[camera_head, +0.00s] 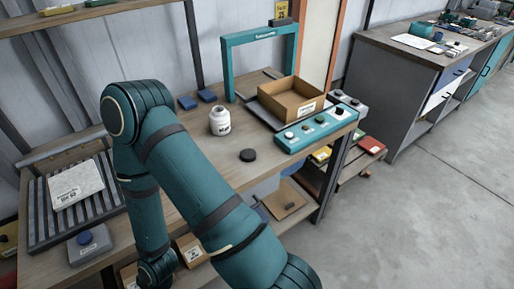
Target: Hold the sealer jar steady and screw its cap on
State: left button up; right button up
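The white sealer jar (220,123) stands upright on the wooden workbench (190,197), with a dark-lettered label facing me. No dark cap is on its top. A round black cap (248,155) lies flat on the bench, in front of the jar and to its right, apart from it. One of my teal arms rises from the bottom edge, bends at the left and drops out at the bottom. It hides part of the bench to the left of the jar. Neither gripper shows, and nothing is seen touching the jar or cap.
A teal control panel (292,142) with knobs lies right of the cap. An open cardboard box (283,112) and a teal frame (226,72) stand behind it. Blue blocks (188,102) lie behind the jar. A slatted rack (40,230) with a white packet (76,185) is at left.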

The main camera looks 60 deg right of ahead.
aim_at(220, 117)
jog(key=k+l, duration=0.15)
jog(key=l, duration=0.2)
jog(key=k+l, duration=0.15)
jog(key=l, duration=0.2)
jog(key=k+l, duration=0.15)
jog(key=l, duration=0.2)
jog(key=k+l, duration=0.15)
jog(key=l, duration=0.2)
jog(key=k+l, duration=0.15)
jog(key=l, duration=0.2)
jog(key=u, duration=0.05)
